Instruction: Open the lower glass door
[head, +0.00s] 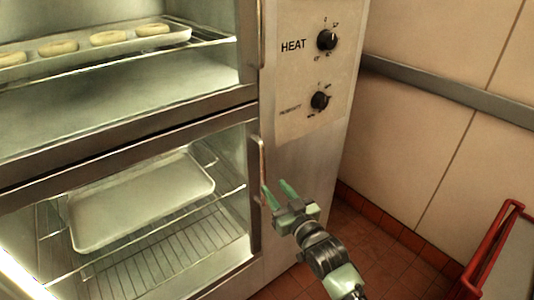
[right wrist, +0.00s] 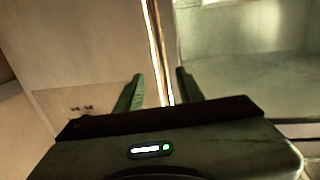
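The lower glass door (head: 122,165) of the metal cabinet appears shut. Its upright bar handle (head: 258,155) is on the door's right side. My right gripper (head: 276,188) is open at the lower part of this handle, with one green finger overlapping it in the head view. In the right wrist view a bright upright bar (right wrist: 154,40), which looks like the handle, runs between the two spread fingers (right wrist: 158,88). I cannot tell whether either finger touches it. My left gripper is not in view.
Behind the lower door a tray (head: 145,200) sits on a wire rack (head: 170,255). The upper compartment holds a tray of doughnuts (head: 108,38). The control panel has a heat knob (head: 327,40) and a lower knob (head: 319,100). A red-railed cart (head: 492,245) stands at right; tiled floor (head: 372,235) lies between.

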